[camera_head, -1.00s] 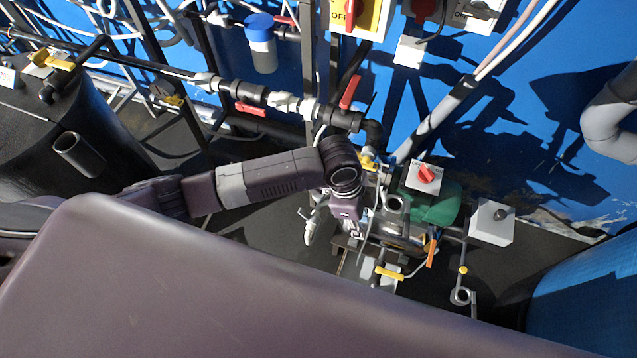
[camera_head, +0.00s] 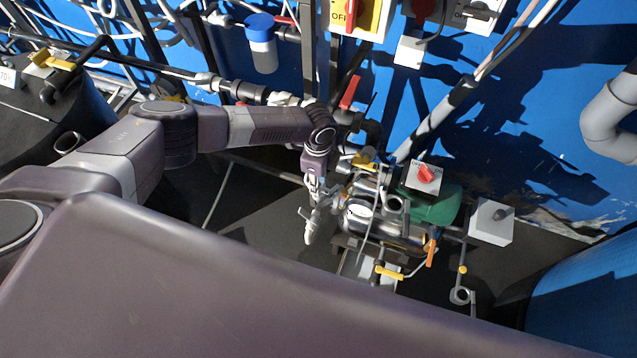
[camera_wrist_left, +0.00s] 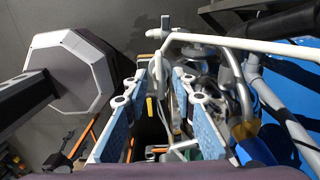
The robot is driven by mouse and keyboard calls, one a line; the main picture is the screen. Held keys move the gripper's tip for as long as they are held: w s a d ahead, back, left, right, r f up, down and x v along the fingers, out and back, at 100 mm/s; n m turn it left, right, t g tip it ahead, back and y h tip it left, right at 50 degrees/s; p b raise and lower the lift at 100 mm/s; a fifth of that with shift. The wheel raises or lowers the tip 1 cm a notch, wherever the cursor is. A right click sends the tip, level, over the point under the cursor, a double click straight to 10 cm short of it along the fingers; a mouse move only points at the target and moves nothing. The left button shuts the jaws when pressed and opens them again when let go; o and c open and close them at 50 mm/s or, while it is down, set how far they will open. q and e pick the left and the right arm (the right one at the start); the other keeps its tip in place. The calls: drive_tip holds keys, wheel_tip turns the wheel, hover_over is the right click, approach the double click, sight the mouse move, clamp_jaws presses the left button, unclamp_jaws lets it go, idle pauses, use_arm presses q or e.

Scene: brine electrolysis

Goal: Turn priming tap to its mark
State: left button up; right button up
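Several small yellow-handled taps are on the pipework around the pump (camera_head: 385,228). One yellow handle (camera_head: 364,161) is on the pipe above it and another (camera_head: 390,272) is low at its front. I cannot tell which is the priming tap, and no mark is readable. My left gripper (camera_head: 315,190) points down just left of the pump, below and left of the upper yellow handle. In the left wrist view its blue-padded fingers (camera_wrist_left: 162,108) are apart, with a small yellow piece (camera_wrist_left: 150,105) visible between them, seemingly beyond the tips. My right gripper is not in view.
A red-handled valve (camera_head: 350,92) is on the pipe above the gripper. A pale hose fitting (camera_head: 311,228) hangs close below it. A red-knob switch box (camera_head: 425,175) and a grey box (camera_head: 492,222) stand right. Dark floor (camera_head: 250,225) is clear at left.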

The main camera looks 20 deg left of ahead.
use_arm(q)
drive_tip(key=shift+f, duration=0.6)
clamp_jaws()
